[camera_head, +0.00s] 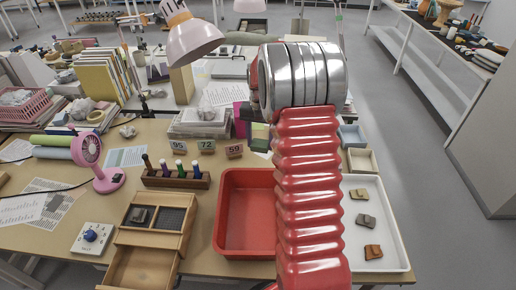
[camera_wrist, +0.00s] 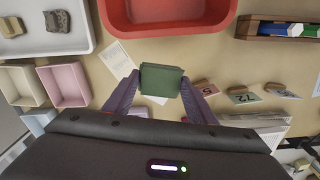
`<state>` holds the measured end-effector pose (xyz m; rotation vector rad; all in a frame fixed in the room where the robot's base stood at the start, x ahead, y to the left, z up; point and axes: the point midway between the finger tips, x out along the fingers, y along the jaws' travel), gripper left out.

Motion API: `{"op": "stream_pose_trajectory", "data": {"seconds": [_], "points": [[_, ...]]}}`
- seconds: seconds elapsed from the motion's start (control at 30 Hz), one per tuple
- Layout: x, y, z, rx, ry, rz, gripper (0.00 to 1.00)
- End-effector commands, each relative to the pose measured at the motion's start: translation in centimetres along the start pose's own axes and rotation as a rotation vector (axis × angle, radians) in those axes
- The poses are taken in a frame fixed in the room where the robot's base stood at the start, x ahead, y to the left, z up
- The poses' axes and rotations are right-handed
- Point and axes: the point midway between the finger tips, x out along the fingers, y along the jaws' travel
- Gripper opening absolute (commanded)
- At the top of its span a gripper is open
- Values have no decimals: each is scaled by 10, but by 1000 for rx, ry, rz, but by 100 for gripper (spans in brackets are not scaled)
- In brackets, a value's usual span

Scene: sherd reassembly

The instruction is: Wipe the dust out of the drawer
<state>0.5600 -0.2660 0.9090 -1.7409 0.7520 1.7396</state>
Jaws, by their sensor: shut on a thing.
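My gripper (camera_wrist: 161,84) has its two purple fingers shut on a green block (camera_wrist: 162,81), possibly a sponge, in the wrist view. It is held above the table, near the red tray's edge. In the head view my red arm hides the gripper and the block. The drawer (camera_head: 142,270) is pulled open at the front of a small wooden box (camera_head: 150,238) at the lower left; its front is cut off by the picture edge. Dust in it is too small to tell. The drawer does not show in the wrist view.
A red tray (camera_head: 223,220) stands right of the wooden box. A white tray (camera_head: 398,245) with several sherds lies farther right. A rack of markers (camera_head: 176,179), number cards (camera_head: 206,147), a pink fan (camera_head: 90,155) and a white dial box (camera_head: 92,238) stand around.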

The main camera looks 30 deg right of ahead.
Motion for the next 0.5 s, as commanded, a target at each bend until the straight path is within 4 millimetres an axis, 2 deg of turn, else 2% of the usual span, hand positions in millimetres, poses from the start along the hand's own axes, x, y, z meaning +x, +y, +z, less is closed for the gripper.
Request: {"op": "stream_pose_trajectory", "data": {"seconds": [0.1,0.17,0.27,0.5], "points": [[-26,0,0,-14,6,-2,33],[-36,-2,2,-52,6,-2,33],[-30,-15,13,-149,6,-2,33],[-16,-63,53,-381,5,-2,33]]}}
